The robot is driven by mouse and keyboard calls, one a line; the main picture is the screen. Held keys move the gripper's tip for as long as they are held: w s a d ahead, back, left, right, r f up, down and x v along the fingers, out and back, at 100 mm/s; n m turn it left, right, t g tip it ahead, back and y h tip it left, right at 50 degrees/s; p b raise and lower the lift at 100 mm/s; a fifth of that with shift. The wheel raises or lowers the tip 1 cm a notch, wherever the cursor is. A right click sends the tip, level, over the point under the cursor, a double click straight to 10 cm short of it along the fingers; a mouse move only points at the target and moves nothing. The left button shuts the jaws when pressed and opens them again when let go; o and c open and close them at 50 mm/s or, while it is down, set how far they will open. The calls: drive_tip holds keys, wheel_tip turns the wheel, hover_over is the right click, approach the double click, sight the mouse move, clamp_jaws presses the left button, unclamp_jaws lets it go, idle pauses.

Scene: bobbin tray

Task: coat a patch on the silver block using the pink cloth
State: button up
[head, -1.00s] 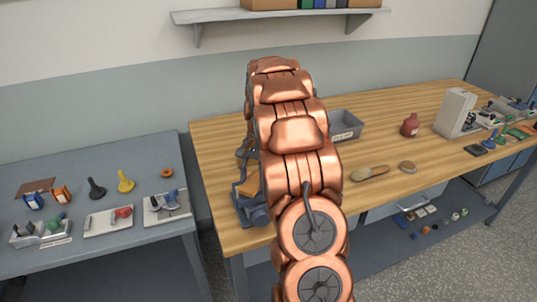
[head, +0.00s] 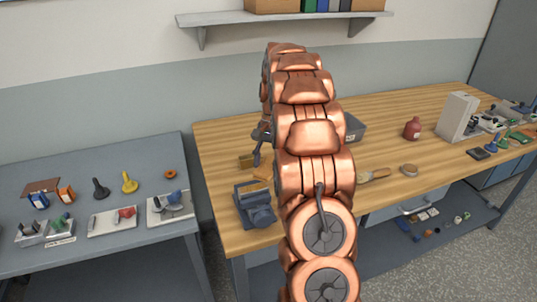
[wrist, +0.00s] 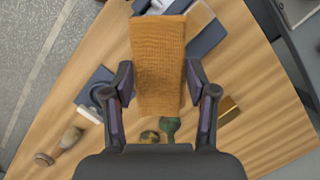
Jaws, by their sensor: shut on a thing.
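My gripper (wrist: 158,88) is shut on an orange-brown piece with a woven, cloth-like surface (wrist: 158,60). It looks orange-brown rather than pink, and no other cloth shows. In the head view my gripper (head: 261,150) is above the table's left part, with the cloth (head: 263,177) below it. A blue-grey vise (head: 255,205) stands at the table's front left. In the wrist view the vise (wrist: 207,38) lies past the cloth's far end.
A small brown block (head: 246,160) lies behind the vise. A dark blue thing (wrist: 95,88) lies beside the gripper. My arm hides the table's middle.

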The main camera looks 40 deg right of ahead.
drive_tip(key=shift+r, duration=1.25)
